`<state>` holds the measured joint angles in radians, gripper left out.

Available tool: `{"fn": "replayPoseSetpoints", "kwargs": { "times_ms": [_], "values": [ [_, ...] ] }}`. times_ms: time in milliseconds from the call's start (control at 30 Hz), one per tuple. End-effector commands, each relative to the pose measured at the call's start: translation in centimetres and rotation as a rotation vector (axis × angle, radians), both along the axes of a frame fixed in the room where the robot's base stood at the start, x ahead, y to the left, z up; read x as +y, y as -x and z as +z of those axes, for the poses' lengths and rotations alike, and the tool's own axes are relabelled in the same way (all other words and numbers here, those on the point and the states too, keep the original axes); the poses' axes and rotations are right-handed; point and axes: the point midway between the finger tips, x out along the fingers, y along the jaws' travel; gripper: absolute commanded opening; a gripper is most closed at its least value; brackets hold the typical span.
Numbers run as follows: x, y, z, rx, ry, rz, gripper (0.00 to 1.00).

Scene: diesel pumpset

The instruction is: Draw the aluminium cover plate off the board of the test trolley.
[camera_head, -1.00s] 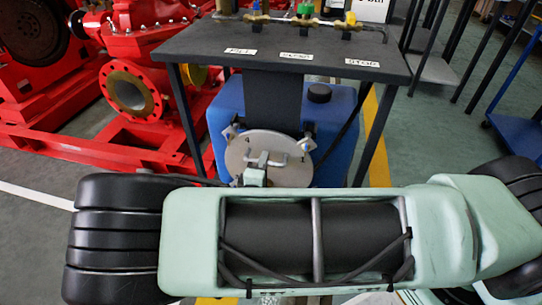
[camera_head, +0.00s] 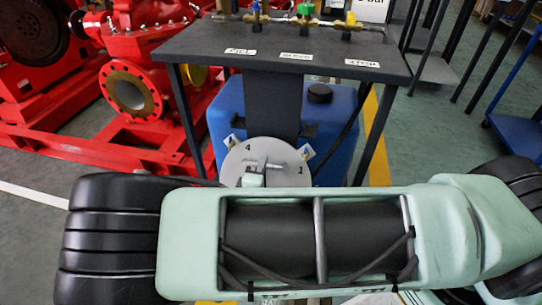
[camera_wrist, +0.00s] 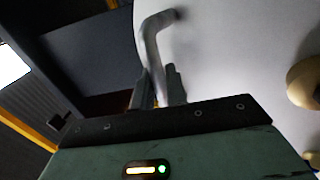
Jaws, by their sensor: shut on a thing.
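The aluminium cover plate (camera_head: 240,162) is a round grey disc low in front of the dark board (camera_head: 272,105) of the test trolley. It carries the marks 4 and 1 and a bar handle. My gripper (camera_head: 254,177) is at the handle, its lower part hidden behind my own arm. In the wrist view my gripper (camera_wrist: 158,92) is shut on the bent metal handle (camera_wrist: 152,45), with the pale plate (camera_wrist: 230,50) behind it. I cannot tell whether the plate touches the board.
The trolley's dark tabletop (camera_head: 285,52) overhangs the plate, with valves along its back. A blue tank (camera_head: 335,130) stands behind, between the trolley legs. A red pump (camera_head: 135,95) is at left. In the wrist view a brass-coloured round part (camera_wrist: 303,82) is at right.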

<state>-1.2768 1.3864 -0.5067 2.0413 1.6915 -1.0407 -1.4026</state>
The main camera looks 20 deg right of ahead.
Motion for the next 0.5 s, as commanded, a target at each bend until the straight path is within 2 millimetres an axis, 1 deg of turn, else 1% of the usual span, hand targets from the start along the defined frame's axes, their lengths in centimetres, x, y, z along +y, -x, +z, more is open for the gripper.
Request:
{"fn": "replayPoseSetpoints", "kwargs": {
  "times_ms": [33,333,500],
  "values": [
    [-0.05,-0.10,0.42,-0.010,0.003,-0.001,0.00],
    [0.02,-0.03,0.43,-0.010,0.003,-0.001,0.00],
    [0.37,0.45,0.44,-0.010,0.002,-0.001,0.00]
  ]
}}
